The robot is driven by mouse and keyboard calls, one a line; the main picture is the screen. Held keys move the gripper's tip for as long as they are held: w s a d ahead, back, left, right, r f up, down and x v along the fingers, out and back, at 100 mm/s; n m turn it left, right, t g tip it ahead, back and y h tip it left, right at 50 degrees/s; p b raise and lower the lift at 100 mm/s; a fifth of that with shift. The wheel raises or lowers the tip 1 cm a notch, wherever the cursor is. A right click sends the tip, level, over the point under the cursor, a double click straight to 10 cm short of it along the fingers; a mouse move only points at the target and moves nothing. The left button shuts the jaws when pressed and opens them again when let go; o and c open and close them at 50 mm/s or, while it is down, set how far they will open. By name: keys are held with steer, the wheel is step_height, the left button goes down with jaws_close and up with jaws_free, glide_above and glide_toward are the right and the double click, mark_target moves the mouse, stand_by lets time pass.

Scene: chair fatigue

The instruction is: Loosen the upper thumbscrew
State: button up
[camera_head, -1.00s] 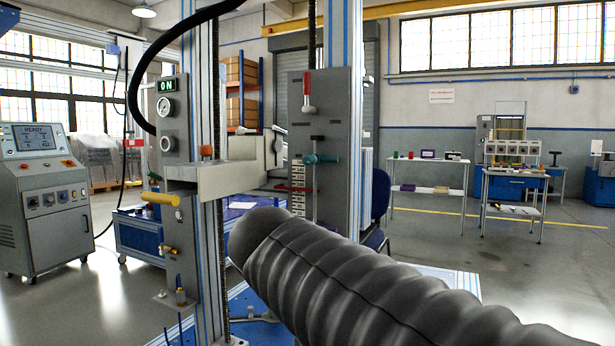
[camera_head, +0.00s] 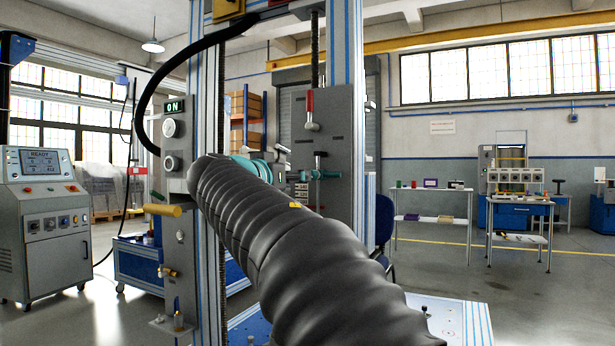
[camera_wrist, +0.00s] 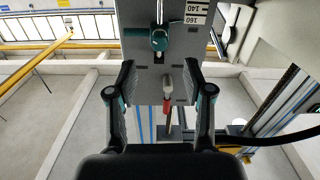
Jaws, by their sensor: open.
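A teal knob with a crossbar (camera_head: 318,174) sits on the front of a grey upright plate (camera_head: 340,130); I cannot be sure that it is the upper thumbscrew. In the wrist view the teal knob (camera_wrist: 160,40) appears at top centre, beyond and between the fingertips. My gripper (camera_wrist: 160,68) is open and empty, with one dark finger on each side and a visible gap between them. A red-handled lever (camera_wrist: 167,92) also shows between the fingers, farther off. In the head view my dark ribbed arm hides most of the gripper.
The red-handled lever (camera_head: 309,105) is above the teal knob. A left panel carries a lit ON sign (camera_head: 174,107), gauges and a yellow handle (camera_head: 163,210). A black hose (camera_head: 140,90) arches over it.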

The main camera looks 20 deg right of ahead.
mark_target(313, 175)
steer(key=p+x, duration=0.1)
steer(key=x, duration=0.7)
steer(key=shift+w+d, duration=0.2)
steer(key=shift+d, duration=0.1)
jaws_close()
